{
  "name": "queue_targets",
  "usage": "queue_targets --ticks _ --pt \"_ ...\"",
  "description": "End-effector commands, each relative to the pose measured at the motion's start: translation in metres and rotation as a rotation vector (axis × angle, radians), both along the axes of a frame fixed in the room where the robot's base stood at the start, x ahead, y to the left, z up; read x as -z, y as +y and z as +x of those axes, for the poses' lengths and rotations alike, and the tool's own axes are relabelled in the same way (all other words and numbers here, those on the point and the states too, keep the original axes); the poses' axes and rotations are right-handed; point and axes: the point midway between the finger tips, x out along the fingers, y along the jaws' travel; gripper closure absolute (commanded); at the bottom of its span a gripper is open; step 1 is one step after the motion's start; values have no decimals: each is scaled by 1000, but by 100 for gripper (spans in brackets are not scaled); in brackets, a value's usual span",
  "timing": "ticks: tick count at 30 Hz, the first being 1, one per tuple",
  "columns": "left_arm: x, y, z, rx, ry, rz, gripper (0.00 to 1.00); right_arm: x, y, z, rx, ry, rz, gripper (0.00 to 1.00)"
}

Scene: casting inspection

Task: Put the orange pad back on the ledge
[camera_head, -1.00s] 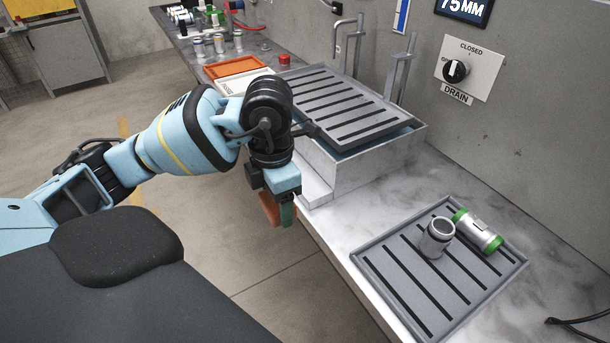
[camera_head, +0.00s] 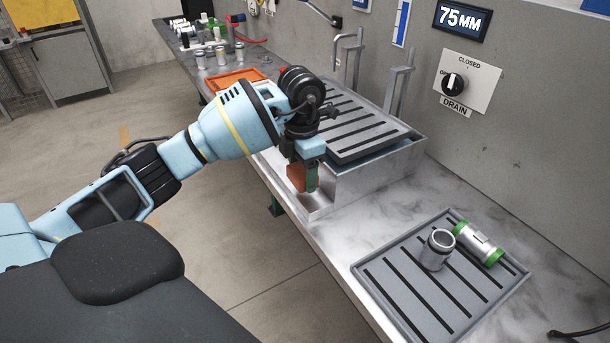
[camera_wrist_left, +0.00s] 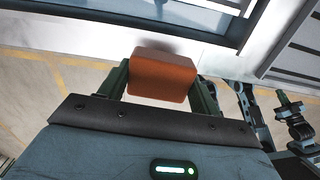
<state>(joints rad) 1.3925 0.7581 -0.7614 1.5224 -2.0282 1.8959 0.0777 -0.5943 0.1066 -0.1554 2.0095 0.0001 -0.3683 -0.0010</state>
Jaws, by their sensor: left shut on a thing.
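The orange pad (camera_head: 296,176) is an orange-brown block held in my left gripper (camera_head: 303,183). In the left wrist view the pad (camera_wrist_left: 162,76) sits between the two green fingers of the gripper (camera_wrist_left: 163,85), which are shut on it. The ledge (camera_head: 314,205) is the low pale step on the front side of the sink box. The gripper and pad hang over or just beside the ledge; whether the pad touches it I cannot tell.
A slatted grey rack (camera_head: 362,132) covers the sink box (camera_head: 385,170). At the front right, a grey slatted tray (camera_head: 395,292) holds an upright metal cylinder (camera_head: 436,249) and a lying green-ended one (camera_head: 478,243). An orange tray (camera_head: 238,78) lies further back.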

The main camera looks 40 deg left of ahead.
Motion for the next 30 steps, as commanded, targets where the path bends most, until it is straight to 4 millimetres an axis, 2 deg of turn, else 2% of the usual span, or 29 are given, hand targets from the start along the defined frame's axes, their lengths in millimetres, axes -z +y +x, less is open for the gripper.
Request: queue_targets --ticks 8,13,15,18,30 --pt "1 1 5 0 -1 0 58 1 0 -1 -1 2 -1 100" --pt "2 7 23 -2 0 -1 58 2 0 -1 0 4 -1 100" --pt "17 6 20 1 4 0 58 0 0 0 -1 1 -1 100" --pt "26 7 20 0 1 0 58 -6 -1 4 -1 -9 -2 100" --pt "34 7 20 1 0 1 58 -6 -1 4 0 -10 -2 100"
